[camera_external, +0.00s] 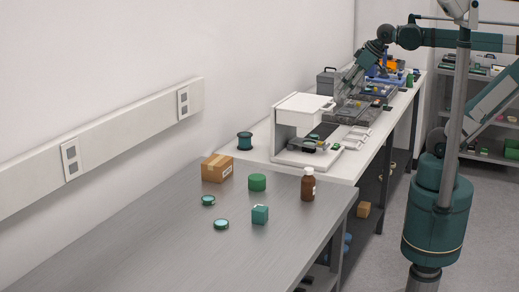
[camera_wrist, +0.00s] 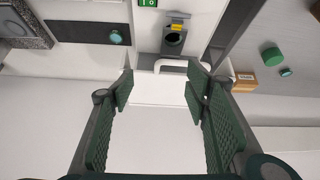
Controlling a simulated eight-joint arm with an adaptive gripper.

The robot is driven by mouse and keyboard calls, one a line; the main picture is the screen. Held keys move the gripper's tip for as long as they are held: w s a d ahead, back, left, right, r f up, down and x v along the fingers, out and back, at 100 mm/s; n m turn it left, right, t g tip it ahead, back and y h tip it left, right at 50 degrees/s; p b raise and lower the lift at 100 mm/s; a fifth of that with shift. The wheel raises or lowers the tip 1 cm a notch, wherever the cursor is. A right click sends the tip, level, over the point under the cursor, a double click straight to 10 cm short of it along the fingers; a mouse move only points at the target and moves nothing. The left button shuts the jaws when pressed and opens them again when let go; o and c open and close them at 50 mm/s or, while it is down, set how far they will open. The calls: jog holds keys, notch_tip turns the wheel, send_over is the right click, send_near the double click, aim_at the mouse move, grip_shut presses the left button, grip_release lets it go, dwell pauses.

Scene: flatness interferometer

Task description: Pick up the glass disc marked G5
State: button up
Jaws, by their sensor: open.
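Two small round green-rimmed discs, (camera_external: 208,200) and (camera_external: 221,225), lie on the grey metal table in the external view. One similar disc also shows small at the right of the wrist view (camera_wrist: 286,72). I cannot read any marking, so I cannot tell which disc is G5. My gripper (camera_wrist: 160,88) is open and empty, its green padded fingers wide apart with white surfaces behind them. In the external view my gripper (camera_external: 346,84) is over the far white bench, well away from the two discs.
The grey table (camera_external: 120,250) also holds a cardboard box (camera_external: 217,168), a green cylinder (camera_external: 257,182), a brown bottle (camera_external: 308,185) and a teal box (camera_external: 260,214). A white instrument (camera_external: 302,110) and a dark spool (camera_external: 244,141) stand on the white bench. The table's front left is clear.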

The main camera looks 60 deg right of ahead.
jog(key=w+a+r+n+g+y+p, duration=0.1)
jog(key=w+a+r+n+p, duration=0.15)
jog(key=w+a+r, duration=0.4)
jog(key=w+a+r+n+g+p, duration=0.2)
jog(key=w+a+r+p, duration=0.1)
jog(key=w+a, duration=0.6)
jog(key=n+g+h+p, duration=0.1)
jog(key=n+g+p, duration=0.3)
jog(key=n+p, duration=0.55)
send_over(208, 198)
jog(key=shift+m, duration=0.3)
notch_tip(208, 198, down, 27)
jog(key=shift+f+p, duration=0.15)
jog(key=shift+p, duration=0.2)
jog(key=shift+f, duration=0.35)
jog(key=shift+f, duration=0.15)
jog(key=shift+f, duration=1.15)
